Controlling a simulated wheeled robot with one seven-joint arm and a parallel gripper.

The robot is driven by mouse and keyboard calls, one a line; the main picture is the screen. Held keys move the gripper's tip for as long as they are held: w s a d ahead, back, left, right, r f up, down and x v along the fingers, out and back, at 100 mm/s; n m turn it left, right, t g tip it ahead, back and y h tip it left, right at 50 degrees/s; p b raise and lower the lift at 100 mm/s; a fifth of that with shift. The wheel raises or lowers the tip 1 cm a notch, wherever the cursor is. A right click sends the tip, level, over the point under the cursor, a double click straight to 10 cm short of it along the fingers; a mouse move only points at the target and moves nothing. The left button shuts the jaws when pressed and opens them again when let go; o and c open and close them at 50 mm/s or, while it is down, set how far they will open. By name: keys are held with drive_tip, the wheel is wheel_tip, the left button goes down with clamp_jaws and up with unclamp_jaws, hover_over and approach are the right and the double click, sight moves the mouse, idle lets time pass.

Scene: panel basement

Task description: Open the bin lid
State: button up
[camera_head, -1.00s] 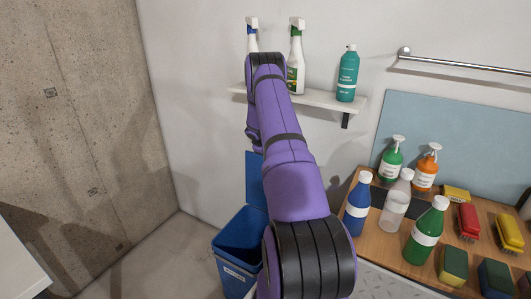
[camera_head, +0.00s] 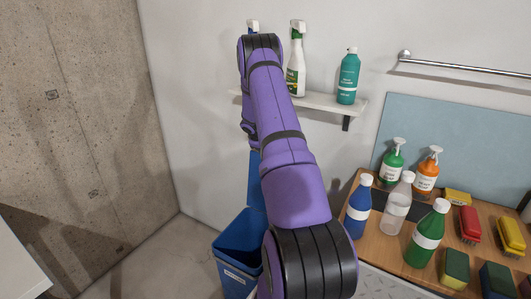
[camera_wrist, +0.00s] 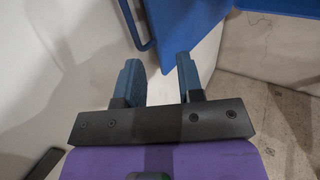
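The blue bin (camera_head: 235,268) stands on the floor left of my arm, its open top and inside showing. Its blue lid (camera_head: 255,185) stands upright behind the opening, partly hidden by my arm. In the wrist view, the lid (camera_wrist: 187,25) fills the upper middle, with a bar-like blue handle (camera_wrist: 133,22) along its left side. My gripper (camera_wrist: 160,65) is open, its two blue fingers apart with nothing between them. The fingertips lie just below the lid and handle in the picture; contact is not clear. The head view hides my gripper behind my arm.
A wall shelf (camera_head: 318,100) with spray bottles and a teal bottle (camera_head: 348,75) is behind my arm. A wooden table (camera_head: 385,245) with bottles, brushes and sponges stands right. A concrete wall (camera_head: 75,120) is left. Bare floor (camera_head: 150,265) lies left of the bin.

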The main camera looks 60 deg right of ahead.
drive_tip(key=shift+v, duration=2.15)
drive_tip(key=w+a+r+m+t, duration=0.1)
drive_tip(key=w+a+r, duration=0.1)
drive_tip(key=a+r, duration=1.4)
drive_tip(key=s+a+r+t+y, duration=0.1)
drive_tip(key=s+a+r, duration=0.3)
drive_tip(key=a+r, duration=0.95)
drive_tip(key=s+a+r+t+y, duration=0.1)
drive_tip(key=s+a+r, duration=0.2)
drive_tip(key=s+a, duration=0.4)
drive_tip(key=s+a+r+t+y, duration=0.1)
drive_tip(key=s+a+r, duration=0.3)
drive_tip(key=a, duration=0.5)
drive_tip(key=s+a+f+y, duration=0.1)
drive_tip(key=s+a, duration=0.4)
drive_tip(key=s, duration=0.3)
drive_tip(key=s+a+f+y, duration=0.1)
drive_tip(key=s+a+y, duration=0.1)
drive_tip(key=s+a, duration=0.4)
drive_tip(key=shift+s+t, duration=0.3)
drive_tip(key=shift+s, duration=0.75)
